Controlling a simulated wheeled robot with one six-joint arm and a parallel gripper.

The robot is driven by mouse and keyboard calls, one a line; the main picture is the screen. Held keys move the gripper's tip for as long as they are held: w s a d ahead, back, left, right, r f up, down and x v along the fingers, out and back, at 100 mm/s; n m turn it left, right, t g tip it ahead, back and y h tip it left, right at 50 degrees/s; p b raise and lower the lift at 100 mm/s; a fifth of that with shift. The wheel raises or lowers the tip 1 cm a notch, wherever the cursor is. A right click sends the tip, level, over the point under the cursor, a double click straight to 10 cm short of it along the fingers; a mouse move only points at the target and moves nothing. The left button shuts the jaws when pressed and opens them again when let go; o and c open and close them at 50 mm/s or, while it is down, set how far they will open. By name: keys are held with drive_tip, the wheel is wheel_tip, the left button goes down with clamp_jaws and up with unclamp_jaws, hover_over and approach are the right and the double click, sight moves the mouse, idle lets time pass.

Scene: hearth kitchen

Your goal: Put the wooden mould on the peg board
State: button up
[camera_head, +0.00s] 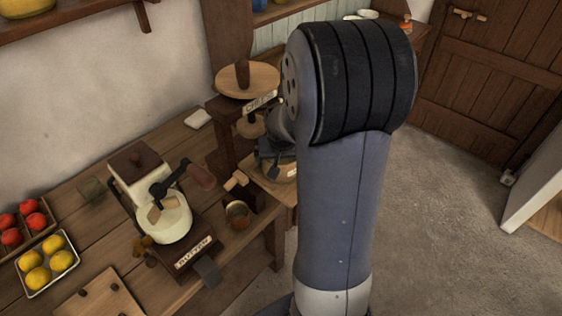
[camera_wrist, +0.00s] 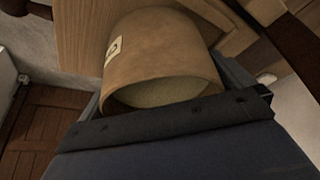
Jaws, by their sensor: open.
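In the wrist view a round brown hollow vessel (camera_wrist: 160,50) with a pale label fills the middle; its open mouth faces me and its inside is pale. It may be the wooden mould, but I cannot be sure. My gripper (camera_wrist: 165,88) is open, with a grey finger on either side of the vessel; contact cannot be told. In the head view my gripper (camera_head: 273,153) is low beside the cheese-press-like stand, mostly hidden by my arm. A wooden board with small dark pegs or holes (camera_head: 95,300), possibly the peg board, lies at the bottom left.
The workbench holds a white-and-wood churn (camera_head: 172,218) with a crank, a tray of yellow fruit (camera_head: 62,262), a box of red fruit (camera_head: 40,220) and a small brown cup (camera_head: 238,213). A wooden post stand (camera_head: 228,125) is beside my arm. Open floor lies at right.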

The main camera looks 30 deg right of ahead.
drive_tip(key=shift+f, duration=0.15)
drive_tip(key=shift+c, duration=0.4)
drive_tip(key=shift+w, duration=0.1)
drive_tip(key=c, duration=1)
drive_tip(key=shift+c, duration=0.2)
drive_tip(key=shift+r, duration=0.2)
drive_tip(key=shift+r, duration=0.6)
wheel_tip(320, 180, up, 2)
drive_tip(key=shift+r+b, duration=0.1)
drive_tip(key=shift+b, duration=0.3)
drive_tip(key=s+a+b, duration=0.1)
drive_tip(key=s+a, duration=0.2)
drive_tip(key=s, duration=0.5)
drive_tip(key=s+a+b, duration=0.2)
drive_tip(key=s+a, duration=0.2)
drive_tip(key=s, duration=0.4)
drive_tip(key=shift+s+a, duration=0.25)
drive_tip(key=shift+a, duration=0.05)
